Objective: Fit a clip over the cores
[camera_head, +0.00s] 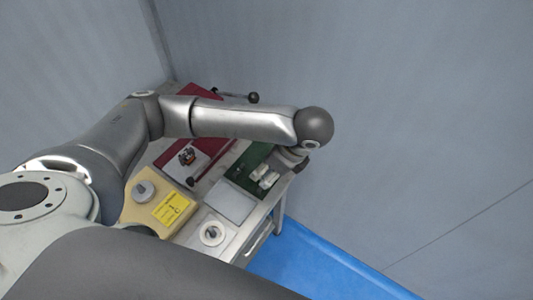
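A small dark piece with orange parts (187,156), perhaps the cores, sits on a pale plate on the red mat (172,150); it is too small to make out a clip on it. Small white pieces (265,178) lie on a green mat (240,172) to its right. One arm reaches in from the left above the table and bends down at its rounded joint over the green mat's far right side. Its gripper fingers are hidden behind the arm. My other gripper does not show.
A yellow-tan block (131,209) with a grey knob and yellow label stands at the front left. A white spool-like disc (212,233) and a bare grey plate (231,204) are beside it. A black-knobbed lever (252,97) is at the back. Blue floor lies right of the table.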

